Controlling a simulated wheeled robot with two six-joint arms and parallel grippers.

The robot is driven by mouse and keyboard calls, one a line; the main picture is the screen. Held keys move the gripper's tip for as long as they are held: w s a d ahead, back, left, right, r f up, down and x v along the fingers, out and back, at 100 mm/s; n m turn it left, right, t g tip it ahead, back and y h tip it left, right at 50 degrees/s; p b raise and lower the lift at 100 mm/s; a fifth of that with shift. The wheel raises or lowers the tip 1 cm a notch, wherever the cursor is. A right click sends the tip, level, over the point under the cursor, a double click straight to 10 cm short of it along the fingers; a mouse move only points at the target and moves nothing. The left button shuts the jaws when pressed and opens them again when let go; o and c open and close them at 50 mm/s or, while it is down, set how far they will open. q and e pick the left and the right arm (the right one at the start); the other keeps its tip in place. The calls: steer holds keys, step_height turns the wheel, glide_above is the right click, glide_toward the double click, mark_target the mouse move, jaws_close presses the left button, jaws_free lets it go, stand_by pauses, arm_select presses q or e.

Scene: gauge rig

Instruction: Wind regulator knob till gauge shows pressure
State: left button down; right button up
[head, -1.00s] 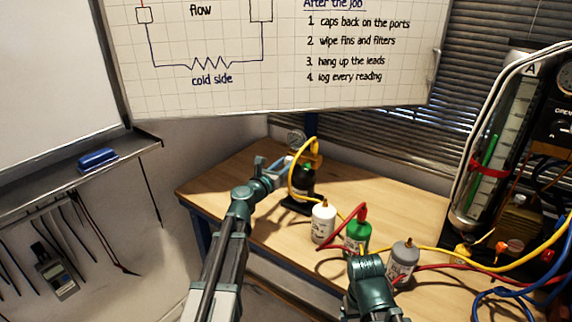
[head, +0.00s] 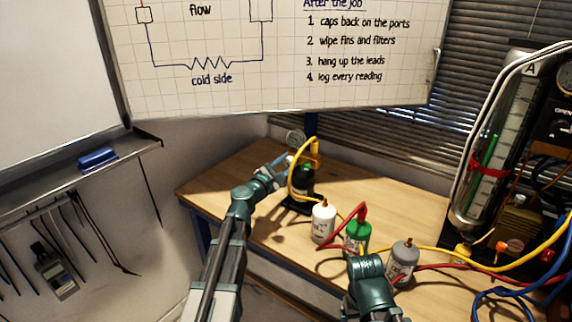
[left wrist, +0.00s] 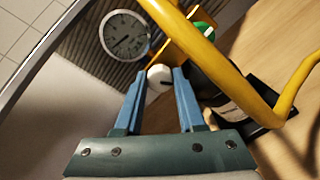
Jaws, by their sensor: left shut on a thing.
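My left gripper (head: 281,160) reaches the regulator on the dark cylinder (head: 303,183) at the back of the bench. In the left wrist view its blue fingers (left wrist: 159,84) are shut on the white regulator knob (left wrist: 158,76), one on each side; a dark mark shows on the knob's face. The round gauge (left wrist: 126,36) sits just beyond, its dark needle pointing to the lower left; its numbers are too small to read. The gauge also shows in the head view (head: 295,137). My right arm is at the bottom, but its fingers do not show.
A yellow hose (left wrist: 271,106) curves close by the left gripper. White (head: 323,222), green (head: 357,235) and grey (head: 403,263) bottles stand on the bench (head: 245,180) to the right. Hoses and a tall meter (head: 500,140) fill the far right.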

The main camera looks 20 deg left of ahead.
arm_select(q)
steer(key=m, duration=0.6)
steer(key=shift+m, duration=0.3)
steer(key=m, duration=0.5)
steer(key=shift+f, duration=0.1)
steer(key=m, duration=0.6)
steer(key=shift+s+m, duration=0.1)
steer(key=shift+m, duration=0.3)
steer(key=m, duration=0.5)
steer(key=shift+m, duration=0.3)
steer(key=c, duration=0.5)
jaws_free()
steer(key=v, duration=1.3)
steer(key=shift+s, duration=0.35)
